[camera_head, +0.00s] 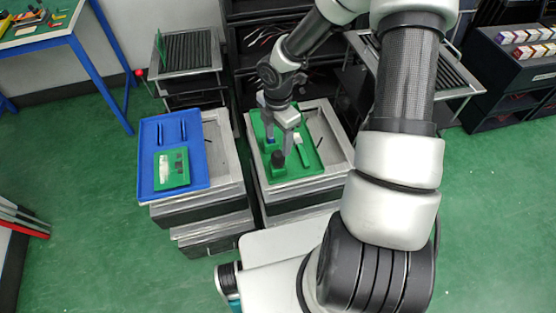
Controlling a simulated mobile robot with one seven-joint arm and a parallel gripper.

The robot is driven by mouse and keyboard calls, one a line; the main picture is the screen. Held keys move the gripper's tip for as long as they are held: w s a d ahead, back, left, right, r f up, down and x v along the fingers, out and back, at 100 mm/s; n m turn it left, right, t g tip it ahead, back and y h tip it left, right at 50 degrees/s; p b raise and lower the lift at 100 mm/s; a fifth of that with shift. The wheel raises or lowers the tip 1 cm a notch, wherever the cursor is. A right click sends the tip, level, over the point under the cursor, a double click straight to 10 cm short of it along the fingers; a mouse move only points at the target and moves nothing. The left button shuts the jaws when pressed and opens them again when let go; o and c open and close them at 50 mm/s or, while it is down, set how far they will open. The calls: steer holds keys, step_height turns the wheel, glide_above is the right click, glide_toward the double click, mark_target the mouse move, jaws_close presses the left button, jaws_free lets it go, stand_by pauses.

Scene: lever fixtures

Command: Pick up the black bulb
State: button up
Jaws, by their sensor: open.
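A small black bulb (278,157) stands in the front left part of a green tray (312,166), on top of the right grey cabinet. My gripper (278,146) points down over the left half of the tray, with its two grey fingers apart. The fingertips show just behind and beside the bulb. I cannot tell how far above the bulb they are or whether they touch it. Nothing is visibly held.
A pale, long piece (302,150) lies in the tray right of the bulb, and a small blue piece (270,125) shows behind the fingers. A blue tray (198,189) with a green block (172,184) sits on the left cabinet. Green floor (90,220) is clear at left.

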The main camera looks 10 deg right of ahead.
step_height(320, 180, down, 10)
steer(key=shift+f+b, duration=0.15)
steer(key=shift+b, duration=0.7)
steer(key=c, duration=1.1)
step_height(320, 180, up, 10)
steer(key=shift+d+f+p, duration=0.1)
steer(key=shift+f+p, duration=0.05)
steer(key=shift+p, duration=0.9)
steer(key=shift+r+m, duration=0.3)
steer(key=shift+r, duration=0.15)
step_height(320, 180, up, 8)
steer(key=m+p, duration=0.4)
steer(key=m, duration=0.5)
step_height(320, 180, up, 9)
steer(key=m+p, duration=0.3)
steer(key=m, duration=1)
glide_above(278, 153)
steer(key=s, duration=0.1)
steer(key=shift+s+r, duration=0.15)
steer(key=shift+r, duration=0.05)
steer(key=shift+s, duration=0.1)
